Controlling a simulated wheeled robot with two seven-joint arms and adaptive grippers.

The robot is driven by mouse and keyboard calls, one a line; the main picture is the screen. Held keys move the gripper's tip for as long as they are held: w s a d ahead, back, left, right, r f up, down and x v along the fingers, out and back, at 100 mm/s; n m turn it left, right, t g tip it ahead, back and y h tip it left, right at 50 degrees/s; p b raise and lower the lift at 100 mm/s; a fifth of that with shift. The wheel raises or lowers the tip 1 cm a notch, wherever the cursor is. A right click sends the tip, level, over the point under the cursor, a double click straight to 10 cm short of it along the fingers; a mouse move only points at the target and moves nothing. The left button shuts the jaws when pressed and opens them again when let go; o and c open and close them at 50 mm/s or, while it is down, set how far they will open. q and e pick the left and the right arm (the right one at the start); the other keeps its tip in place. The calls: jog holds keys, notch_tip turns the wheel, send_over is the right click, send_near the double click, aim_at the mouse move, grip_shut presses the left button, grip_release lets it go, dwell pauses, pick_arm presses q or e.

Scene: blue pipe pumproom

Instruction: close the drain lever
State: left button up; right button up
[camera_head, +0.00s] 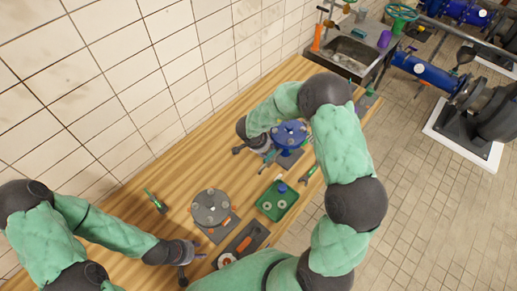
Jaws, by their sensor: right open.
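A blue valve body with a round blue top (290,134) stands on a dark base plate on the wooden workbench. A small teal lever-like part (268,158) shows at its lower left; I cannot tell for sure that it is the drain lever, nor its exact angle. My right gripper (254,150) is open, pointing down just left of the blue valve, close to this part. I cannot tell whether they touch. My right forearm passes above and behind the valve. My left gripper (194,268) is open and empty over the bench's near left part.
A grey round flange (211,207), a green tray (277,201) with small parts, a dark tray (241,243) and a green-handled tool (155,200) lie on the bench (180,170). A tiled wall runs behind. A sink (352,55) stands at the far end.

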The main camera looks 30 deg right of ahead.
aim_at(270, 155)
jog(key=x, duration=1)
jog(key=shift+f+b, duration=0.35)
grip_shut()
